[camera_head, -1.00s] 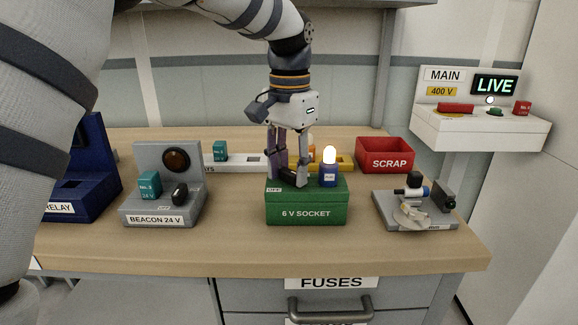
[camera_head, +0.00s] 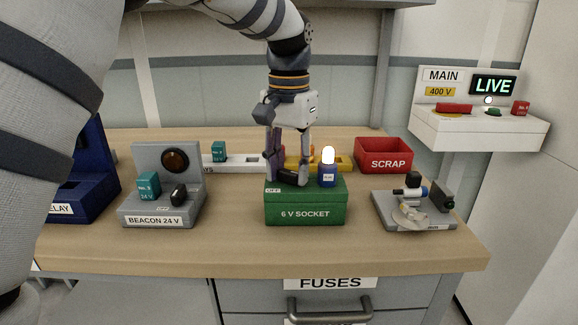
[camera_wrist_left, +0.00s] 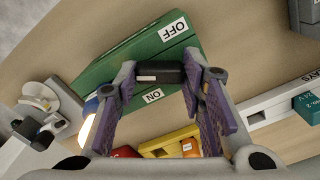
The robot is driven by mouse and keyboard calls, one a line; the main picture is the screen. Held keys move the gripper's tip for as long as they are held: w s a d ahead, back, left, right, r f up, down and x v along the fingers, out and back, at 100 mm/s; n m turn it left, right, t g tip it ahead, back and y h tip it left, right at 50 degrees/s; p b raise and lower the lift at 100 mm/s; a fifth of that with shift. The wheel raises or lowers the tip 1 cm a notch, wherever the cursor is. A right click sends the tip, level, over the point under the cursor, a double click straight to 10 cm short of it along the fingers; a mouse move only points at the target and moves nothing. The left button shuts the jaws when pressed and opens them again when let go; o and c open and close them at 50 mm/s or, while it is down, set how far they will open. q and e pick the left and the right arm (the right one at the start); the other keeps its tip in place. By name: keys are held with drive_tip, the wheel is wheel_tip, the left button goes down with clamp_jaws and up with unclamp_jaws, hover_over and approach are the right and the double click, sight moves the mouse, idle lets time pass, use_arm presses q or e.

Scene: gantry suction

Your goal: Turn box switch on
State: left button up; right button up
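The green box (camera_head: 306,212), labelled 6 V SOCKET, stands on the bench with an OFF label at its top left; the wrist view also shows OFF and ON labels on its top. Its black switch (camera_wrist_left: 160,73) lies between these labels in the wrist view. My left gripper (camera_head: 288,182) points down onto the box. In the wrist view its fingertips (camera_wrist_left: 160,75) are at both ends of the switch and seem to touch it. In the head view the fingers mostly hide the switch. My right gripper is not in view.
A lit lamp in a blue plug (camera_head: 328,175) stands on the box close to the right finger. A grey BEACON 24 V box (camera_head: 160,212) is left, a grey device (camera_head: 415,215) right. Behind are a red SCRAP bin (camera_head: 385,155) and a yellow tray (camera_head: 343,163).

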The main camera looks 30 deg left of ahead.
sight(289, 171)
use_arm(q)
drive_tip(key=o, duration=0.4)
wheel_tip(289, 171, up, 12)
idle(0.6)
